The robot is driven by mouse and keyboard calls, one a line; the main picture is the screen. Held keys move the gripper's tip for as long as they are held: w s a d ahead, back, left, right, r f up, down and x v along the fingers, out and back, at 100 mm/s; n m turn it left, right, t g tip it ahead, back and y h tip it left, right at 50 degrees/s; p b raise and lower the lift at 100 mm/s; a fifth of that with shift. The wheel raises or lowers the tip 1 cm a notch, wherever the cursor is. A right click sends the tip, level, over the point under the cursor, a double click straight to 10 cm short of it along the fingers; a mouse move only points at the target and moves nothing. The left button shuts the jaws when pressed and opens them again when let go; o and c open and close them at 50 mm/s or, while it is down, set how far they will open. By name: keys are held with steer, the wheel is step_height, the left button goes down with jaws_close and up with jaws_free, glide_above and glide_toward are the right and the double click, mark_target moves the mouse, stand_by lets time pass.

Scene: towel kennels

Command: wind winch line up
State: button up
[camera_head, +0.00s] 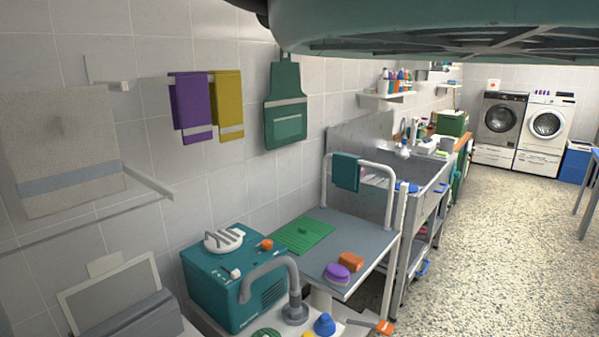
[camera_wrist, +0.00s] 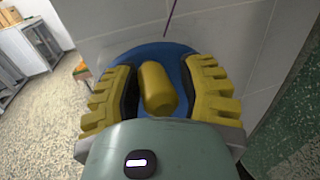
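In the wrist view a round blue disc (camera_wrist: 160,55), the winch by its look, sits against a tiled wall. A thick yellow knob (camera_wrist: 157,88) stands out from it towards the camera. A thin dark purple line (camera_wrist: 170,18) runs up from behind the disc's top edge. My gripper (camera_wrist: 160,85) has its two yellow ribbed fingers on either side of the knob, dark pads facing in. The pads are close to the knob; whether they press on it I cannot tell. The fingers hide parts of the disc. The head view shows neither winch nor gripper.
In the head view a grey table (camera_head: 345,262) with a rail stands along the left wall beside a steel sink (camera_head: 412,170). A teal box (camera_head: 225,290) stands in front. Washing machines (camera_head: 547,123) are at the back. Speckled floor (camera_head: 500,235) is open on the right.

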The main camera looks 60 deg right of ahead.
steer(key=o, duration=0.5)
steer(key=shift+s+f, duration=0.1)
steer(key=shift+o, duration=0.2)
steer(key=shift+d+p, duration=0.35)
steer(key=shift+p, duration=0.1)
steer(key=d+p, duration=0.3)
steer(key=d, duration=0.5)
steer(key=shift+s+d, duration=0.15)
steer(key=shift+s, duration=0.2)
